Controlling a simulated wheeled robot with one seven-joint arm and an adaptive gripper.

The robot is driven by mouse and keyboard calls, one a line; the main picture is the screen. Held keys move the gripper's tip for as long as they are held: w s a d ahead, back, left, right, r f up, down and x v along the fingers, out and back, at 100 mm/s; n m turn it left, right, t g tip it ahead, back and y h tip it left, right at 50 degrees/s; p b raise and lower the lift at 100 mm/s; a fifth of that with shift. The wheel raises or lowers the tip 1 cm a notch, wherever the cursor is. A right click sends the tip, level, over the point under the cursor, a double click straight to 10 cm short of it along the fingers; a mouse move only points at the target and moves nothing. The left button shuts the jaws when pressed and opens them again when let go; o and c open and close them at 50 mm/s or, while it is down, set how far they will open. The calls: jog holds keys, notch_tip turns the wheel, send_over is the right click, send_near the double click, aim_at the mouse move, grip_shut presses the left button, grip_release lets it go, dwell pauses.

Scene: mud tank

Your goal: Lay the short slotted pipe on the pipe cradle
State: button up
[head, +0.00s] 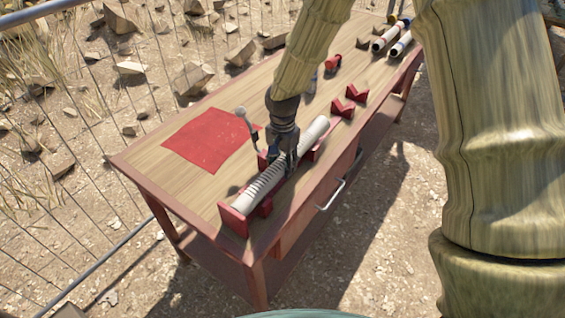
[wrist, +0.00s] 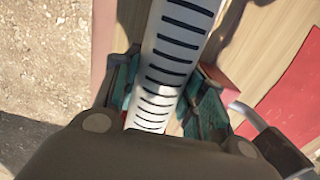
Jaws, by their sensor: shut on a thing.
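The slotted pipe (head: 262,187) is pale with dark cross slots. It lies lengthwise along the near end of the workbench, in or just above a red holder (head: 232,219); I cannot tell if it touches it. My gripper (head: 288,162) comes down from above and is shut on the pipe around its middle. In the wrist view the pipe (wrist: 172,48) runs between the two finger pads of my gripper (wrist: 166,78). Two red V-shaped blocks, (head: 342,107) and (head: 357,93), stand farther along the bench, empty. I cannot tell for sure which red support is the pipe cradle.
A red mat (head: 208,141) lies left of the gripper, with a grey tool (head: 245,122) at its right. More pipes (head: 399,45) lie at the bench's far end, beyond a small red object (head: 333,62). Bare wood (head: 235,95) shows along the left side. A wire fence runs at left.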

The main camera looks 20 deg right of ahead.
jog(key=shift+f, duration=0.3)
jog(key=o, duration=1.3)
jog(key=shift+r, duration=0.1)
jog(key=shift+w+r, duration=0.1)
jog(key=shift+r, duration=0.4)
notch_tip(320, 180, up, 11)
jog(key=shift+f, duration=0.1)
